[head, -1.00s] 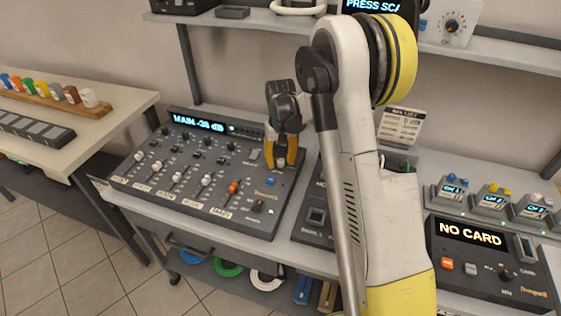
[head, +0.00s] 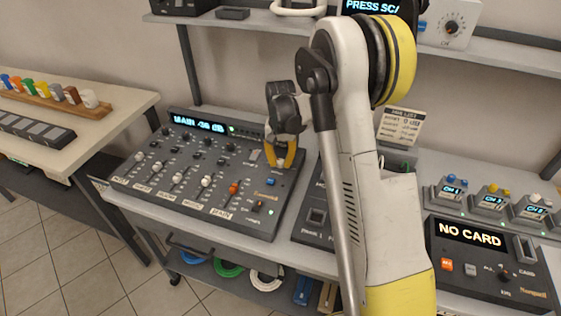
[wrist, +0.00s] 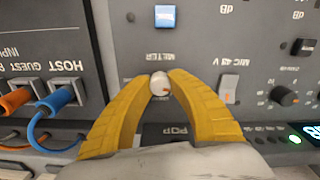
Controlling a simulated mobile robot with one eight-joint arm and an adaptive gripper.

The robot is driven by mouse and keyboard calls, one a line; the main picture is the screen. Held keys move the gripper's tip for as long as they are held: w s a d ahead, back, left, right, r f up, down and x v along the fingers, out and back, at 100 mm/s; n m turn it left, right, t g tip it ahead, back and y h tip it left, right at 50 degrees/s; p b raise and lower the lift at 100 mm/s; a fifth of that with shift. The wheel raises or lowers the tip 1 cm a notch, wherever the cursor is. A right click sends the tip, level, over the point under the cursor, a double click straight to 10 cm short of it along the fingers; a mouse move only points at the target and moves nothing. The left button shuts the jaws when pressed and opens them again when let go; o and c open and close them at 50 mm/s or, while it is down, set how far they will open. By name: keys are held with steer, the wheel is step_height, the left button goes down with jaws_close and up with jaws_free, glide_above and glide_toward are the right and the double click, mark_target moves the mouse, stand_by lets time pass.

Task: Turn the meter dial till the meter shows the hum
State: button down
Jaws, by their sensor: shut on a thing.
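The meter dial (wrist: 160,85) is a small white knob with a reddish mark, set in the dark mixer panel beside its METER label. My gripper (wrist: 160,80) is shut on the dial, one yellow finger on each side. In the head view my gripper (head: 280,162) reaches down to the right part of the mixing desk (head: 262,222), and the dial is mostly hidden between the fingers. The meter display (head: 198,124) at the back of the desk appears to read MAIN -36 dB in blue.
Near the dial are a blue button (wrist: 165,16), a white switch (wrist: 230,90) and cables (wrist: 58,98) in sockets. A NO CARD unit (head: 490,250) stands at right. Shelves cross above and below, and a light table (head: 110,105) stands at left.

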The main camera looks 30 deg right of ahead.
mark_target(280, 161)
steer(key=shift+m, duration=2.1)
steer(key=c, duration=1.2)
jaws_free()
steer(key=shift+r, duration=0.1)
step_height(280, 161, up, 12)
